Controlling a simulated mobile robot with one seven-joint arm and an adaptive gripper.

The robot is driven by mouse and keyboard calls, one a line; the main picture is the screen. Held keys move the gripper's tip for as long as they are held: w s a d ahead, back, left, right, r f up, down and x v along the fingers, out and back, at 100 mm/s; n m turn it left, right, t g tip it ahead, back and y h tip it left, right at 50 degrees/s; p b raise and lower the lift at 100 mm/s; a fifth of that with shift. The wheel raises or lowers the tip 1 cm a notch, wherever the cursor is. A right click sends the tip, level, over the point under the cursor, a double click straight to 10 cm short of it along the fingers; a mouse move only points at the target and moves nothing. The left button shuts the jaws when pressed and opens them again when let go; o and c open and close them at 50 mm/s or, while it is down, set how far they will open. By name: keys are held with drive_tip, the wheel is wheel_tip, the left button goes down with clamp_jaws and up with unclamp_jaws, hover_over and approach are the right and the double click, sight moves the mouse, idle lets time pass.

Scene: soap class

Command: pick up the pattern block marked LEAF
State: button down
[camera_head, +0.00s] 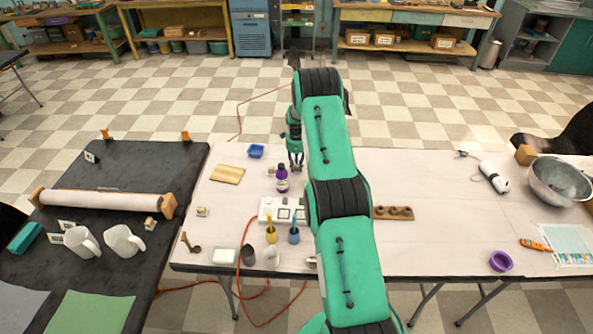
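No marking that reads LEAF can be made out at this size. Small light-wood blocks that could be pattern blocks show in the head view. One block (203,211) lies on the pale table below the wooden board, and another block (151,223) is on the black table near the roller. A further small block (271,170) seems to sit just behind the purple bottle. My green arm hides the table's middle.
A purple bottle (282,180) stands close to my gripper. A yellow bottle (271,232) and blue bottle (294,234) stand nearer. A metal bowl (556,184) is far right. The table's right middle is mostly clear.

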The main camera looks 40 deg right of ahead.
sight(297, 165)
idle(0.4)
drive_tip(key=shift+r, duration=0.7)
wheel_tip(297, 165, up, 2)
drive_tip(key=shift+r, duration=0.1)
drive_tip(key=s+a, duration=0.3)
drive_tip(key=s, duration=0.1)
drive_tip(key=s+a+p, duration=0.1)
drive_tip(key=s+a, duration=0.2)
drive_tip(key=s, duration=0.2)
drive_tip(key=s+a+r, duration=0.1)
drive_tip(key=s+a, duration=0.2)
drive_tip(key=s, duration=0.1)
drive_tip(key=shift+s+r, duration=0.1)
drive_tip(key=shift+s, duration=0.1)
